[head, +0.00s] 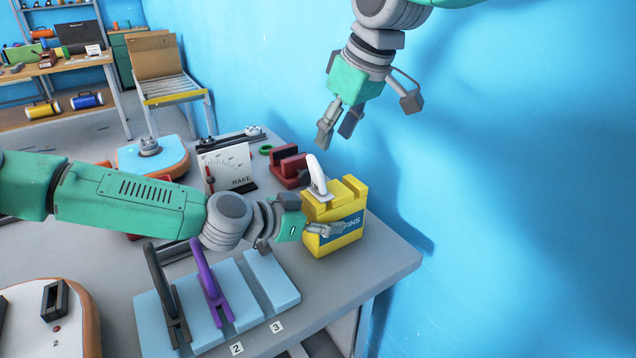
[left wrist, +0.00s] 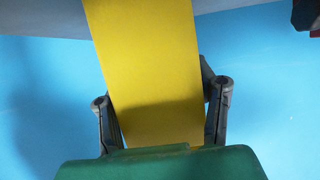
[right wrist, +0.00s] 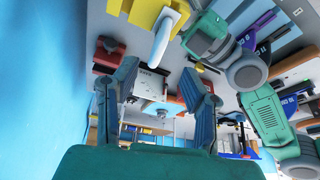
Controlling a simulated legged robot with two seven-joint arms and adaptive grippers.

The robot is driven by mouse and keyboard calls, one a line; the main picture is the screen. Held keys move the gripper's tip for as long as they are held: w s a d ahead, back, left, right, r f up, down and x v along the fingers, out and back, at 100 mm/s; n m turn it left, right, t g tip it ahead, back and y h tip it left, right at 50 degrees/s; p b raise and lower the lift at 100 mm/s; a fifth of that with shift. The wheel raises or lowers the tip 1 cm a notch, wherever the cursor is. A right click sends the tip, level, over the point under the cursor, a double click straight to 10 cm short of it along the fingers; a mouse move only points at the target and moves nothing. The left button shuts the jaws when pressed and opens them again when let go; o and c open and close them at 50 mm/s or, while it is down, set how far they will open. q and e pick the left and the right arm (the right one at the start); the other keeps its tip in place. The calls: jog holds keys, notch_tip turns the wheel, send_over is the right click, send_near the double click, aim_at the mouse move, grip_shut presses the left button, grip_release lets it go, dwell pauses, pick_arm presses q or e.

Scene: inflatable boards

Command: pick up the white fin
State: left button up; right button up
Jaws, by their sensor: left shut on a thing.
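The white fin (head: 317,177) stands upright in the top of a yellow box (head: 350,196) labelled "FINS", near the table's right edge. Its lower part is hidden in the box. My left gripper (head: 322,226) is shut on the yellow box; the left wrist view shows the yellow box (left wrist: 150,70) between its fingers. My right gripper (head: 338,128) is open and empty, above and behind the box. In the right wrist view the white fin (right wrist: 162,38) is ahead of the open right fingers (right wrist: 158,78), apart from them.
Light-blue slotted blocks hold a black fin (head: 160,285) and a purple fin (head: 208,275); the slot block (head: 272,282) by label 3 is empty. A "RAKE" gauge (head: 225,168) and a dark red block (head: 288,166) stand behind. The blue wall is close on the right.

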aim_at(315, 175)
jog(key=a+f+m, duration=0.1)
jog(key=f, duration=0.1)
jog(key=w+a+f+m, duration=0.1)
jog(key=f, duration=0.1)
jog(key=a+f+t, duration=0.1)
jog(key=f, duration=0.1)
jog(key=shift+w+m+h, duration=0.35)
jog(key=shift+m+h, duration=0.05)
jog(key=shift+x, duration=2.65)
jog(key=shift+s+d, duration=0.15)
jog(key=shift+d, duration=0.05)
grip_shut()
